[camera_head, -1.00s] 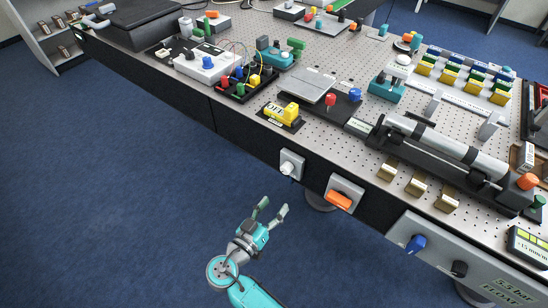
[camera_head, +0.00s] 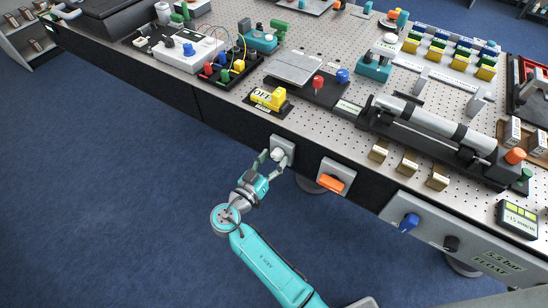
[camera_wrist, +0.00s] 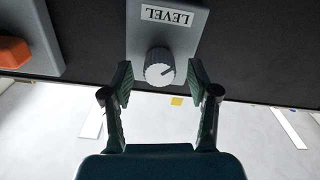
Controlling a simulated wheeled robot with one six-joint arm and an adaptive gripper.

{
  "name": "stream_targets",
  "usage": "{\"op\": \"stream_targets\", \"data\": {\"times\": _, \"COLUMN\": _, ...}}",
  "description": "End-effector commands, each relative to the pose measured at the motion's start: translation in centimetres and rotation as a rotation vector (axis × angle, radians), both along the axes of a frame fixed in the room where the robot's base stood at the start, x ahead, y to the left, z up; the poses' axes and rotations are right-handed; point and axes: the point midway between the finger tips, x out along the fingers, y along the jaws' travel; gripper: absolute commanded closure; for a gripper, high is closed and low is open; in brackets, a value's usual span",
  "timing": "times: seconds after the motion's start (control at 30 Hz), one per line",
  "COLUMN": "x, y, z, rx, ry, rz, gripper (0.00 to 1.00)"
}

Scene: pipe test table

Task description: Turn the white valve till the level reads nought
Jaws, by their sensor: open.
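The white valve (camera_head: 278,154) is a round knob on a small grey plate on the table's front face. In the wrist view the knob (camera_wrist: 159,68) has a ribbed rim and a dark pointer line, below a label reading LEVEL (camera_wrist: 167,16). My gripper (camera_head: 271,163) is at the knob. In the wrist view its open fingers (camera_wrist: 160,84) stand on either side of the knob, with a gap visible on both sides. A yellow-green readout (camera_head: 518,217) at the table's right front seems to show about +15 mm/m, but the print is small.
An orange handle (camera_head: 331,183) sits on a plate right of the valve. Further right are a blue knob (camera_head: 408,222) and a black knob (camera_head: 451,243). A yellow switch marked OFF (camera_head: 268,98) is on the table above. The blue floor (camera_head: 130,200) in front is clear.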

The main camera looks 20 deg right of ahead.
Motion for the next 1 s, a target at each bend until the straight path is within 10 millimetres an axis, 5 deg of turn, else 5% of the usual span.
{"op": "stream_targets", "data": {"times": 0.4, "x": 0.45, "y": -0.64, "z": 0.01, "rx": 0.000, "ry": 0.000, "rz": 0.000, "gripper": 0.40}}
{"op": "stream_targets", "data": {"times": 0.63, "x": 0.44, "y": -0.63, "z": 0.01, "rx": 0.000, "ry": 0.000, "rz": 0.000, "gripper": 0.98}}
{"op": "stream_targets", "data": {"times": 1.0, "x": 0.44, "y": -0.64, "z": 0.00, "rx": -0.024, "ry": 0.034, "rz": -0.001, "gripper": 1.00}}
